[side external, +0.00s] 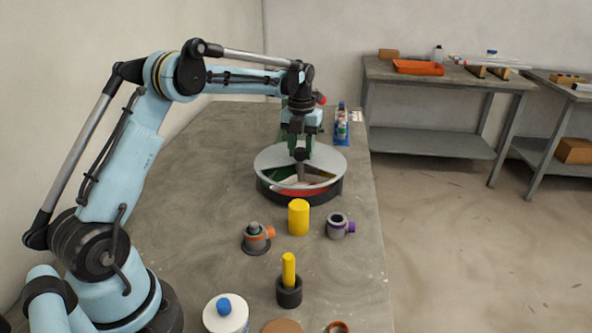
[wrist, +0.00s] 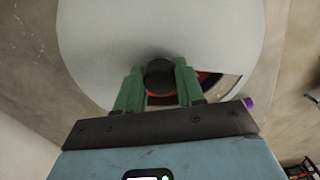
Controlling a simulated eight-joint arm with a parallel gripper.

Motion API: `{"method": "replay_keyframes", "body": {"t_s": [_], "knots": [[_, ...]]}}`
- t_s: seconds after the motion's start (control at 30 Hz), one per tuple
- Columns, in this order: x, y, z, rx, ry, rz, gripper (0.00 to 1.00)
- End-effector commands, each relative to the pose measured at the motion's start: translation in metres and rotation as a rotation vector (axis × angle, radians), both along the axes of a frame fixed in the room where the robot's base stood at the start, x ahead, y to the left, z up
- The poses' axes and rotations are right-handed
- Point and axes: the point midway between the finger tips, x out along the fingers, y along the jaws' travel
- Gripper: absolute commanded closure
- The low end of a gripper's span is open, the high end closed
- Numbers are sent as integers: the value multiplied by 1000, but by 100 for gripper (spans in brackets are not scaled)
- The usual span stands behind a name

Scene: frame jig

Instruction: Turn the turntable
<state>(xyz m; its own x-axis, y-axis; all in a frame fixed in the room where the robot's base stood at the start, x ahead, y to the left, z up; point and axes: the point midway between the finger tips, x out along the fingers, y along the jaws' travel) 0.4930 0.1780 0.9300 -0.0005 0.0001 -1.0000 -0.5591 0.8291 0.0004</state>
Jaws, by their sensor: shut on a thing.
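The turntable (side external: 270,160) is a round grey disc on a dark round base, standing on the table. A cut-out in the disc shows red, green and white sections beneath. In the wrist view the disc (wrist: 95,45) fills much of the picture. A dark round knob (wrist: 159,74) stands at its middle. My gripper (wrist: 158,82) is over the disc with its two green fingers on either side of the knob, shut on it. In the side view my gripper (side external: 300,150) points down at the disc and partly hides the knob.
In front of the turntable stand a yellow cylinder (side external: 298,217), a grey part with an orange knob (side external: 256,238) and a grey ring with a purple knob (side external: 338,226). Nearer are a yellow peg (side external: 288,270) in a dark holder and a white round container (side external: 226,315). A bottle (side external: 341,122) stands behind.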

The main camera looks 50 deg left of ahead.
Motion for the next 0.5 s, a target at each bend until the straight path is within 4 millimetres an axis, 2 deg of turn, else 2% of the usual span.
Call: {"method": "replay_keyframes", "body": {"t_s": [0.5], "knots": [[1,1,-3,3,-3,-52,100]]}}
